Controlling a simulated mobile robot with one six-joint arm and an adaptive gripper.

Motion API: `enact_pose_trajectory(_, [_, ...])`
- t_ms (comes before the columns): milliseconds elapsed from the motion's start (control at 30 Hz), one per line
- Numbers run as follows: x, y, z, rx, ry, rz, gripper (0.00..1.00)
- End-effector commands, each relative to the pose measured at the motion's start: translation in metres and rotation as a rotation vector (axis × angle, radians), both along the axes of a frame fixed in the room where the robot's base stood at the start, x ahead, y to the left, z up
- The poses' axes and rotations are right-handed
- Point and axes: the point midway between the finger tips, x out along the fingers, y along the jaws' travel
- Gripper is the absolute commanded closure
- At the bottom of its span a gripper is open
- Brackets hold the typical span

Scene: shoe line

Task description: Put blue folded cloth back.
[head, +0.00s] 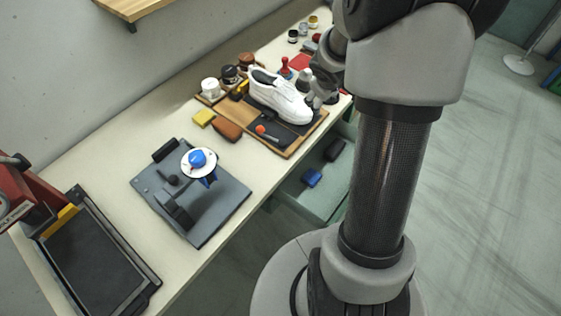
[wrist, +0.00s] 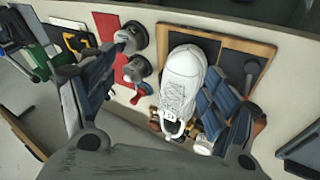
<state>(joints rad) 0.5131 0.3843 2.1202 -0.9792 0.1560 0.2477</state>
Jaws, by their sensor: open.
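A small blue block-like thing (head: 312,177) lies in the open tray below the bench edge; I cannot tell whether it is the folded cloth. A rounded blue lump (head: 197,158) sits on a white disc on the grey stand. My gripper (wrist: 150,95) is open, with its two fingers wide apart in the wrist view and nothing between them in contact. It is over the bench beside the white shoe (wrist: 182,82). The shoe also shows in the head view (head: 280,95), on a wooden board. My arm hides part of the gripper in the head view.
The wooden board (head: 290,150) carries a dark pad and an orange-ended tool. Jars, a red cloth (wrist: 122,70) and brushes crowd around the shoe. The grey stand's base (head: 235,195) and a black tray (head: 95,265) stand nearer.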

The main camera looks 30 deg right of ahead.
Motion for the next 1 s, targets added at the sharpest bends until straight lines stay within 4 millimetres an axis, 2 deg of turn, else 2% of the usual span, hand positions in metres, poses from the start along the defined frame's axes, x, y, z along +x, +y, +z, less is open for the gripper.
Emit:
enact_pose_trajectory(33, [-0.004, 0.018, 0.033, -0.015, -0.023, -0.022, 0.2])
enact_pose_trajectory(100, [-0.018, 0.042, 0.066, -0.013, -0.04, -0.065, 0.2])
enact_pose_trajectory(200, [-0.046, 0.081, 0.105, 0.014, -0.061, -0.115, 0.2])
enact_pose_trajectory(333, [-0.091, 0.137, 0.139, 0.094, -0.078, -0.155, 0.2])
enact_pose_trajectory(500, [-0.157, 0.21, 0.156, 0.25, -0.071, -0.151, 0.2])
enact_pose_trajectory(600, [-0.189, 0.244, 0.157, 0.336, -0.056, -0.127, 0.2])
enact_pose_trajectory(700, [-0.212, 0.267, 0.156, 0.399, -0.041, -0.102, 0.2])
enact_pose_trajectory(800, [-0.224, 0.279, 0.155, 0.434, -0.03, -0.087, 0.2])
enact_pose_trajectory(1000, [-0.228, 0.283, 0.155, 0.445, -0.025, -0.083, 0.2])
